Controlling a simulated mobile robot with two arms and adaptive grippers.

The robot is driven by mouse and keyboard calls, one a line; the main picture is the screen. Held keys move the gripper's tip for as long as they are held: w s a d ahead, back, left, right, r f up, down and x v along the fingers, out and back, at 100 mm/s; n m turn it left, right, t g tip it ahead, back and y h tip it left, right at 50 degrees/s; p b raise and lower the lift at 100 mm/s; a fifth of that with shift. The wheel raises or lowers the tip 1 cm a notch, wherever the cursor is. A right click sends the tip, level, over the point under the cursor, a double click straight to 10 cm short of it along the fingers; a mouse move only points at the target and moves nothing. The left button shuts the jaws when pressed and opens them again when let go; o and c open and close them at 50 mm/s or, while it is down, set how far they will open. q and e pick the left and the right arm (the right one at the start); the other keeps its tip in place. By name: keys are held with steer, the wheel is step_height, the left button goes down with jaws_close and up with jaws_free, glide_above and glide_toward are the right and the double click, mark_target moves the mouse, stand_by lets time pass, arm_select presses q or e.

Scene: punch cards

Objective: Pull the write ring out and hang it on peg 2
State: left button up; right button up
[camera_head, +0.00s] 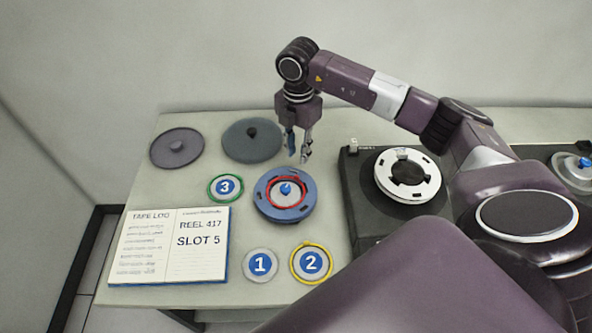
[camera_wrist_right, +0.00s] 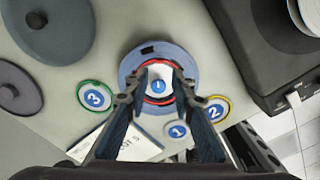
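The red write ring (camera_head: 271,194) sits on the blue reel (camera_head: 285,211), around its pale hub with a blue centre knob. It also shows in the right wrist view, partly hidden by my fingers. The disc marked 2 (camera_head: 311,263) has a yellow ring around it. The disc marked 1 (camera_head: 260,264) shows no coloured ring, and the disc marked 3 (camera_head: 226,187) has a green ring. My right gripper (camera_head: 299,156) is open and empty, pointing down above and behind the reel. My left gripper is not in view.
An open tape log (camera_head: 170,246) reading "REEL 417 SLOT 5" lies at the front left. Two dark round lids (camera_head: 252,140) (camera_head: 177,148) lie at the back left. A black tape unit with a white reel (camera_head: 408,176) stands to the right.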

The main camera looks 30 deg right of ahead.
mark_target(297, 176)
steer(key=shift+a+f+b, duration=0.1)
steer(key=shift+f+b, duration=2.9)
steer(key=shift+f, duration=1.5)
jaws_close()
